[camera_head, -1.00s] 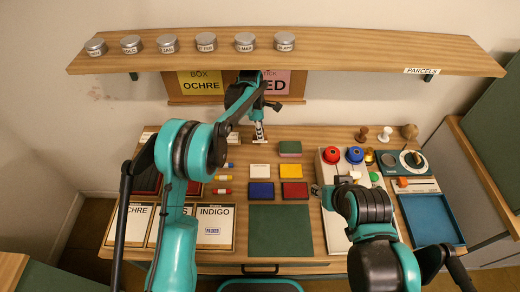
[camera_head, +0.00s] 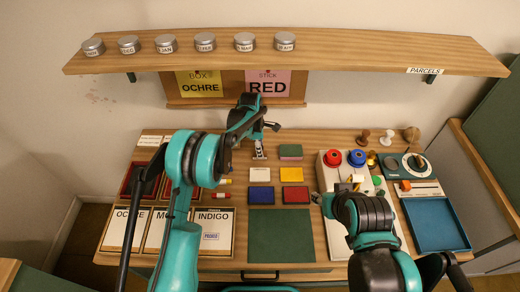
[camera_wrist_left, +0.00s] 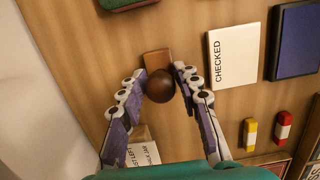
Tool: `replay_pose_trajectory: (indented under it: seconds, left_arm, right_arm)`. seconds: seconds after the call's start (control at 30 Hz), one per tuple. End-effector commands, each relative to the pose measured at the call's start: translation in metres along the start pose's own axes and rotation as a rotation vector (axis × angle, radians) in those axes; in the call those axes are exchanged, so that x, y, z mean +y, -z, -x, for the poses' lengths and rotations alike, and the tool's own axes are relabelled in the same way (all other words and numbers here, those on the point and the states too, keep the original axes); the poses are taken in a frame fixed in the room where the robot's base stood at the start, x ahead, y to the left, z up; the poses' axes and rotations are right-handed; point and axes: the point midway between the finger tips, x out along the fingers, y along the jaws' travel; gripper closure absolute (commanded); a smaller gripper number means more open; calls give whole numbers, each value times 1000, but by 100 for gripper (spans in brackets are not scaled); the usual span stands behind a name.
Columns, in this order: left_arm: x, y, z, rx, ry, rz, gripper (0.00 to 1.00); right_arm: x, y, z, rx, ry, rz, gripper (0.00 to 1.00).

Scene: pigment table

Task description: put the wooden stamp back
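The wooden stamp shows in the left wrist view as a dark brown round knob (camera_wrist_left: 160,88) over a lighter brown block. My left gripper (camera_wrist_left: 159,75) has its two fingers against opposite sides of the knob. In the head view the left gripper (camera_head: 259,147) points down behind the white CHECKED block, with the stamp's small brown base (camera_head: 259,157) under its fingertips. I cannot tell whether the base touches the table. My right gripper (camera_head: 318,198) is low at the left edge of the pale tray, mostly hidden by its arm; its fingers are too small to read.
A green-topped block (camera_head: 290,151) stands right of the stamp. Coloured pads, including a yellow one (camera_head: 291,174), lie in front. Brown knobbed stamps (camera_head: 363,137) stand at the back right. A small lettered card (camera_wrist_left: 145,152) lies near the left fingers. The shelf (camera_head: 290,62) overhangs the back.

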Motion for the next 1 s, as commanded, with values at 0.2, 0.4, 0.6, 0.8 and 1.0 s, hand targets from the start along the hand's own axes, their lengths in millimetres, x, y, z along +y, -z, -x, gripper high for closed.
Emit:
replay_pose_trajectory:
  seconds: [0.2,0.4,0.6,0.8,1.0]
  left_arm:
    - [0,0,1,0,0,0,54]
    - [0,-1,8,0,0,0,54]
    - [0,0,43,0,0,0,54]
    - [0,0,72,0,0,0,54]
    - [0,0,79,0,0,0,54]
  right_arm:
    - [0,0,0,0,0,0,60]
    - [0,3,4,0,0,0,60]
    - [0,9,12,0,0,0,60]
    - [0,13,18,0,0,0,60]
    - [0,13,19,0,0,0,60]
